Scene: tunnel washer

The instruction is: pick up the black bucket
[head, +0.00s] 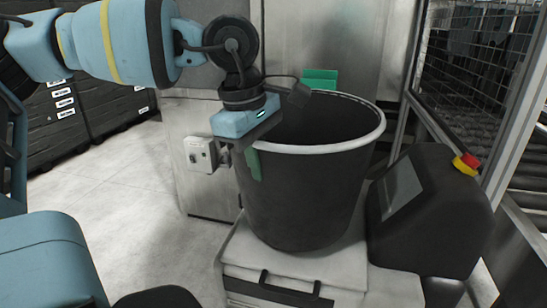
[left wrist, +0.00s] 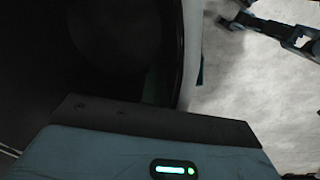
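The black bucket (head: 300,195) with a pale grey rim stands upright on a light grey surface in the middle of the head view. My left gripper (head: 256,140) points down at the left part of the rim. A green finger pad shows outside the bucket wall, just under the rim. In the left wrist view the dark bucket interior (left wrist: 90,60) fills the left, and the pale rim (left wrist: 190,50) runs down under the gripper. A faint teal strip shows inside the rim and another outside, with a gap between. Contact with the wall is unclear. My right gripper is not seen.
A black control box (head: 430,220) with a screen and a red button (head: 467,162) stands close right of the bucket. A metal cabinet (head: 320,40) is behind, a mesh fence (head: 480,60) at right. Dark crates (head: 80,110) stand at left. Floor (head: 130,190) at left is clear.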

